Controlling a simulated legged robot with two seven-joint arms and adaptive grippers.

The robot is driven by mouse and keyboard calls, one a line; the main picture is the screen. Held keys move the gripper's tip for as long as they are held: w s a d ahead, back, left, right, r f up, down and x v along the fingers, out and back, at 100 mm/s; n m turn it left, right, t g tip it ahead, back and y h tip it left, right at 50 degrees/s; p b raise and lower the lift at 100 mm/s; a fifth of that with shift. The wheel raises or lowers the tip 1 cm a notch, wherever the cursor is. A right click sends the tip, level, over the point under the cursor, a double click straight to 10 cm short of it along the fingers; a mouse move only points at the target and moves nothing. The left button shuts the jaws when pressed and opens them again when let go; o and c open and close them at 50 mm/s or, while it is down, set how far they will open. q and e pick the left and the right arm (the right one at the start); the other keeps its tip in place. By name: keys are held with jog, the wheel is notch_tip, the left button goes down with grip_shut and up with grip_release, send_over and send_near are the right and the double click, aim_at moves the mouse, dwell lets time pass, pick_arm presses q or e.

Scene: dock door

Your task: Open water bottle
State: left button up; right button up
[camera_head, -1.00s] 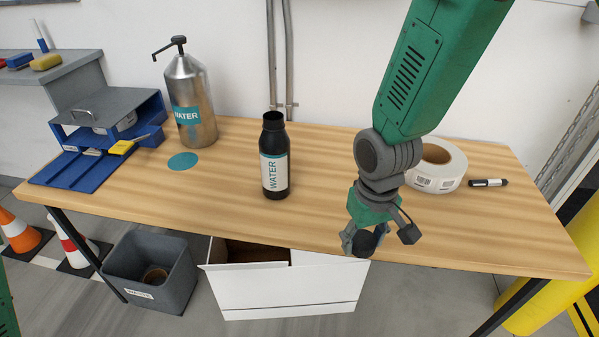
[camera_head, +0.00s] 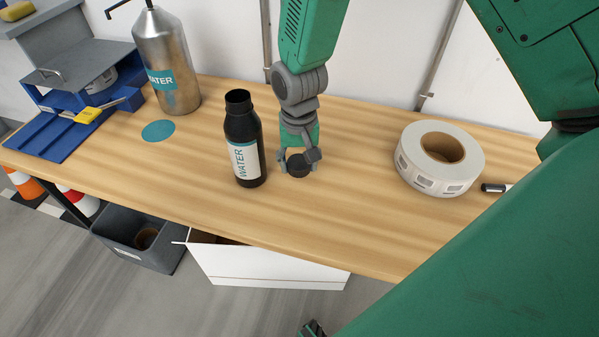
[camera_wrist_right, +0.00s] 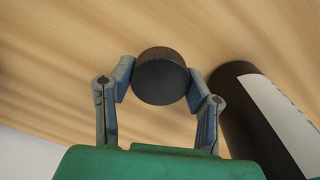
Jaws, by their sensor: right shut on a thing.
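The black water bottle (camera_head: 246,165) stands upright on the wooden table in the head view, its neck open and uncapped. Its white label reads WATER. My right gripper (camera_head: 298,167) is just right of the bottle, pointing down, shut on a round black cap (camera_head: 300,165). In the right wrist view the cap (camera_wrist_right: 161,78) sits between the two fingertips, and the bottle (camera_wrist_right: 240,125) lies close by at the right. The cap is low over the table; I cannot tell whether it touches the wood. My left gripper is not clearly in view.
A steel WATER dispenser (camera_head: 168,65) and a teal disc (camera_head: 158,131) are left of the bottle. A roll of labels (camera_head: 413,175) and a marker (camera_head: 494,188) are to the right. A grey bin (camera_head: 163,258) and white box (camera_head: 264,270) stand below. The table between gripper and roll is clear.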

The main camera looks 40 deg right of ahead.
aim_at(308, 178)
jog(key=f, duration=0.1)
jog(key=d+f, duration=0.1)
jog(key=f, duration=0.1)
jog(key=shift+s+d, duration=0.15)
jog(key=shift+d, duration=0.15)
jog(key=shift+d+f+b, duration=0.3)
jog(key=shift+d+f, duration=0.4)
jog(key=shift+d, duration=0.3)
jog(key=shift+c, duration=0.5)
jog(key=shift+s+d, duration=0.1)
grip_shut()
jog(key=shift+a, duration=0.55)
jog(key=shift+a+f, duration=0.2)
jog(key=shift+a, duration=0.4)
jog(key=o, duration=1.4)
grip_release()
jog(key=shift+d+f, duration=0.1)
jog(key=shift+d, duration=0.05)
pick_arm(q)
jog(key=shift+s+d+f, duration=0.1)
jog(key=shift+d+f, duration=0.05)
jog(key=shift+d, duration=0.65)
pick_arm(e)
jog(key=shift+d, duration=0.3)
pick_arm(q)
jog(key=shift+a, duration=0.1)
pick_arm(e)
jog(key=shift+a, duration=0.1)
